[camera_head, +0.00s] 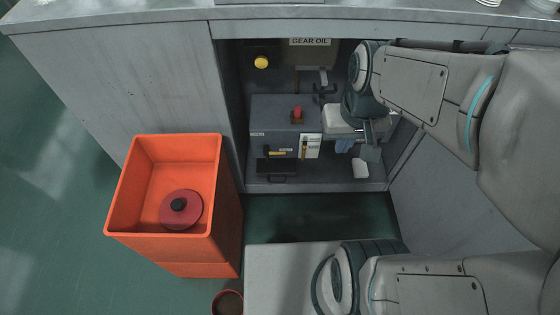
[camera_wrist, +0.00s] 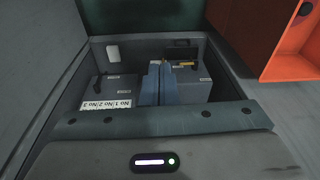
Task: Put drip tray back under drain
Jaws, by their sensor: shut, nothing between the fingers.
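A small black tray (camera_head: 277,167) with a handle, which looks like the drip tray, lies on the cabinet floor in front of the grey machine block (camera_head: 268,113). It also shows in the wrist view (camera_wrist: 183,43). A yellow-handled fitting (camera_head: 276,152), possibly the drain, is on the block's front just above it. My gripper (camera_head: 345,147) is inside the cabinet, right of the tray and apart from it. Its blue fingers, seen in the wrist view (camera_wrist: 155,85), are shut together and empty.
An orange bin (camera_head: 223,210) holding a red disc with a black knob (camera_head: 181,209) stands left of the opening. A white block (camera_head: 360,168) lies on the cabinet floor at right. A red knob (camera_head: 297,112) tops the machine. Cabinet walls enclose my gripper.

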